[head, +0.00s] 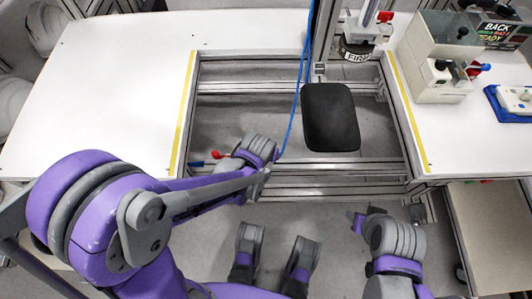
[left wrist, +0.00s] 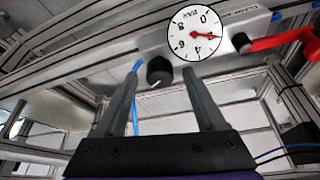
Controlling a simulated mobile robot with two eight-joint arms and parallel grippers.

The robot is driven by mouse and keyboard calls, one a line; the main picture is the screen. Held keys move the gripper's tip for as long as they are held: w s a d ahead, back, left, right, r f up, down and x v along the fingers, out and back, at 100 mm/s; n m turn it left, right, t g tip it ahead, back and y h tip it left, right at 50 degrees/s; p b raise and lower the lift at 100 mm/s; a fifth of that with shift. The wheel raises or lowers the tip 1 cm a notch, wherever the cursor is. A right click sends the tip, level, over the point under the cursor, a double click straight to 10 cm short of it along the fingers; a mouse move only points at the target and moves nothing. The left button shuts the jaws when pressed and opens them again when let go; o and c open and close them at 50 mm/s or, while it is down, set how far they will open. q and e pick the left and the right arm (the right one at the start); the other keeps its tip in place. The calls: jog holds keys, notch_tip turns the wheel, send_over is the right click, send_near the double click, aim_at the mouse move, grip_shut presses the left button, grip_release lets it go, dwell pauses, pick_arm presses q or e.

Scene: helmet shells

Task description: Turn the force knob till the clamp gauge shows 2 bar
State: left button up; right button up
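The clamp gauge (left wrist: 195,33) shows as a white round dial in the left wrist view, turned so its numbers are tilted. Its red needle points right, between 0 and 4, where it covers the 2 mark. The black force knob (left wrist: 159,71), with a small white mark, sits below left of the dial. My left gripper (left wrist: 160,76) is open, with its fingertips on either side of the knob; contact is not clear. In the head view my left gripper (head: 262,152) is at the frame's left side; gauge and knob are hidden. My right gripper (head: 366,222) is low right; its fingers are unclear.
A red lever (left wrist: 282,40) sticks out right of the gauge and shows in the head view (head: 217,154). A black pad (head: 331,117) stands in the opening between white tabletops. A blue hose (head: 295,105) runs down beside it. Control boxes (head: 437,45) stand at right.

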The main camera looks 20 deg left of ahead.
pick_arm(q)
jog(key=p+v, duration=0.4)
jog(key=v, duration=0.6)
jog(key=shift+s+r, duration=0.2)
jog(key=shift+r, duration=0.15)
pick_arm(e)
jog(key=r, duration=0.5)
jog(key=shift+s, duration=0.25)
pick_arm(q)
jog(key=shift+a, duration=0.1)
jog(key=s+a+r, duration=0.6)
jog(key=s+a, duration=0.1)
jog(key=s, duration=0.5)
notch_tip(320, 180, up, 17)
jog(key=w+t+p, duration=0.1)
jog(key=w+p, duration=0.1)
jog(key=p, duration=1.3)
jog(key=shift+w+p, duration=0.25)
jog(key=shift+p, duration=0.1)
pick_arm(e)
notch_tip(320, 180, up, 18)
jog(key=w+t, duration=0.1)
jog(key=w, duration=0.1)
jog(key=shift+f, duration=0.2)
pick_arm(q)
jog(key=shift+s, duration=0.15)
pick_arm(e)
jog(key=shift+s, duration=0.1)
